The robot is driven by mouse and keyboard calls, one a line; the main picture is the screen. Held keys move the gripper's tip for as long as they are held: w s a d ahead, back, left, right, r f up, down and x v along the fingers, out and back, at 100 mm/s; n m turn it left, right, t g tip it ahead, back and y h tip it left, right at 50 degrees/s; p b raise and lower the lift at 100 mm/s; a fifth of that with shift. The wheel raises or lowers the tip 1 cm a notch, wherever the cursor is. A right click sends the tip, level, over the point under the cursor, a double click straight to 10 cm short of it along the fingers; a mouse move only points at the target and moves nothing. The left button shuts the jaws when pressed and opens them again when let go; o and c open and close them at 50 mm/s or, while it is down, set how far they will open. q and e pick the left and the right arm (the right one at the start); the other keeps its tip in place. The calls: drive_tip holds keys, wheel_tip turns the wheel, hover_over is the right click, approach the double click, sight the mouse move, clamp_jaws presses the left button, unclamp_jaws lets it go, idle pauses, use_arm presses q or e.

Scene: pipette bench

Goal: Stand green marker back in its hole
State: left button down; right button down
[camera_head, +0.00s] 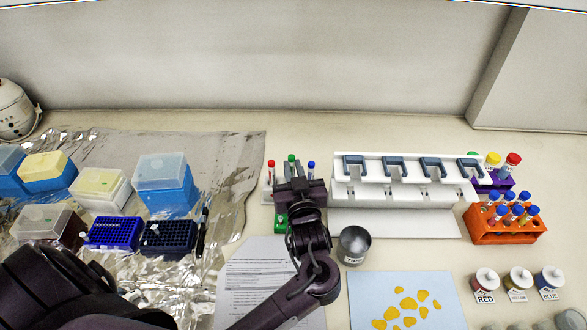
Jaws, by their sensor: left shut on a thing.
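The green marker (291,158) shows only its green top, above my left gripper. My left gripper (296,176) is shut on it at the white marker rack (267,196). The marker looks upright, between the red marker (271,164) and the blue marker (311,165), with its top a little higher in the picture than theirs. The gripper and wrist hide its lower part and its hole, so I cannot tell whether it is in the hole or above it. My right gripper is not in view.
A white pipette stand (400,193) is close on the right. A metal cup (354,246) stands near my forearm. A small green patch (281,221) shows beside my wrist. Tip boxes (168,185) stand on foil at left; an orange tube rack (503,226) is at right.

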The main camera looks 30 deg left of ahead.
use_arm(q)
drive_tip(key=c, duration=1.3)
unclamp_jaws()
drive_tip(key=shift+c, duration=0.2)
drive_tip(key=shift+s+d+f, duration=0.1)
drive_tip(key=shift+s+d, duration=0.15)
drive_tip(key=shift+s, duration=0.05)
drive_tip(key=b+v, duration=0.2)
drive_tip(key=v, duration=0.5)
drive_tip(key=shift+s, duration=0.1)
